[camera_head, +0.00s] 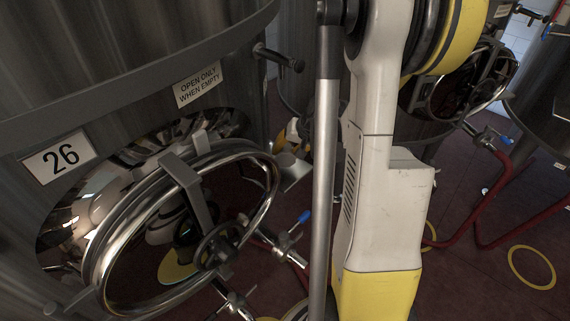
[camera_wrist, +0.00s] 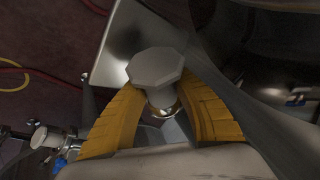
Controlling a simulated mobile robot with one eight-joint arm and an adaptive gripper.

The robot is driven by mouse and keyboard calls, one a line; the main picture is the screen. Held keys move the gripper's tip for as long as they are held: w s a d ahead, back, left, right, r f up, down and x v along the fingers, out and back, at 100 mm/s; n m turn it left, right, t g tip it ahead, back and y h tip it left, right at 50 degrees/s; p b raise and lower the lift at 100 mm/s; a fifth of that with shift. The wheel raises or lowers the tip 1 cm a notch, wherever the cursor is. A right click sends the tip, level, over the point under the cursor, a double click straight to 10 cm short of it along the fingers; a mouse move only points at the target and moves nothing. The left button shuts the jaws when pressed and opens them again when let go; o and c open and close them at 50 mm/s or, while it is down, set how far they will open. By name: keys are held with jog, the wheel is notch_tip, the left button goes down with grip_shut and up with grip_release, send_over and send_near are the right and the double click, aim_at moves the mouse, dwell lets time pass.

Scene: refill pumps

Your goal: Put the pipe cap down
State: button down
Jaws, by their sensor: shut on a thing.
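In the wrist view, my gripper (camera_wrist: 163,90) has its two yellow ribbed fingers closed in from both sides on the pipe cap (camera_wrist: 155,66). The cap is a pale grey piece with a flat octagonal head and a narrower stem. A shiny round rim shows below the stem, between the fingers; I cannot tell whether it belongs to the cap. A flat grey plate lies behind the cap, and I cannot tell whether they touch.
Red hoses (camera_head: 489,199) and a yellow ring (camera_head: 532,267) lie on the dark red floor at right.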

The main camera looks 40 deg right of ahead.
aim_at(285, 169)
jog(key=shift+f+b, duration=0.95)
jog(key=shift+f, duration=1)
jog(key=shift+f, duration=0.1)
jog(key=shift+f, duration=0.15)
jog(key=c, duration=1)
grip_release()
jog(key=shift+c, duration=0.2)
jog(key=shift+r, duration=0.45)
jog(key=p+v, duration=0.4)
jog(key=v, duration=0.7)
jog(key=shift+s+r+p, duration=0.2)
jog(key=shift+s+p, duration=0.05)
jog(key=shift+p, duration=0.05)
